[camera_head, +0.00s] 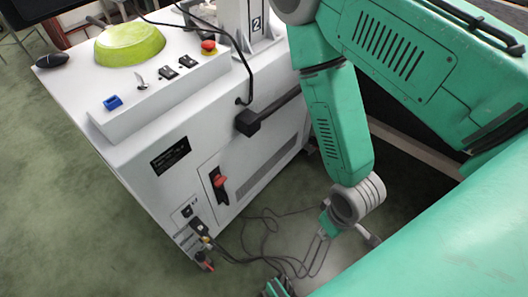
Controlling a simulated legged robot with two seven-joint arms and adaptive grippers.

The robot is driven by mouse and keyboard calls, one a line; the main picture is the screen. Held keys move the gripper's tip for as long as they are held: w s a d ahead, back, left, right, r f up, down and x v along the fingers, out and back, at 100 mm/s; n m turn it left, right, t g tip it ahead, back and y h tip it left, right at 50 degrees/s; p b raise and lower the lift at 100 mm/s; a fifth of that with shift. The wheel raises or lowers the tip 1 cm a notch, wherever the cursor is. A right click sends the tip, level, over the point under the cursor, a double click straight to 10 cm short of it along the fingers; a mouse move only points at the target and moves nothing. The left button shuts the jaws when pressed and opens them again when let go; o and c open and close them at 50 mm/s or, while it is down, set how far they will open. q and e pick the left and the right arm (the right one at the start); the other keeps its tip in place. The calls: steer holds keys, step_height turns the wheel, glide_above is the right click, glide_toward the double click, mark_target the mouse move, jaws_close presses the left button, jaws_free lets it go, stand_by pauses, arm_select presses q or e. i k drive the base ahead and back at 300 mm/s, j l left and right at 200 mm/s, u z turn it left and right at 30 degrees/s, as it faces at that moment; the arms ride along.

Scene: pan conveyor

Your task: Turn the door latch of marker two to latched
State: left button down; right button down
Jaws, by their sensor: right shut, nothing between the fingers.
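Marker two is the white cabinet (150,150) with a "2" plate on its column (256,24). On its front panel, a black lever with a red part (220,184) stands roughly upright, leaning a little; it looks like the door latch, but its latched position is not marked legibly. My right arm comes down from the upper right. My right gripper (325,228) is small in view below its grey wrist, shut and empty. It is to the right of the lever, low and apart from it.
A black bar handle (248,122) sticks out from the cabinet front. A green dome (130,43), a red button (208,46), switches and a blue part (113,102) are on top. Plugs (202,232) and loose cables (268,235) lie low in front. Green floor is clear at left.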

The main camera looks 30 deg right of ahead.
mark_target(219, 180)
steer(key=l, duration=0.8)
steer(key=k+l+u, duration=0.15)
steer(key=l, duration=0.7)
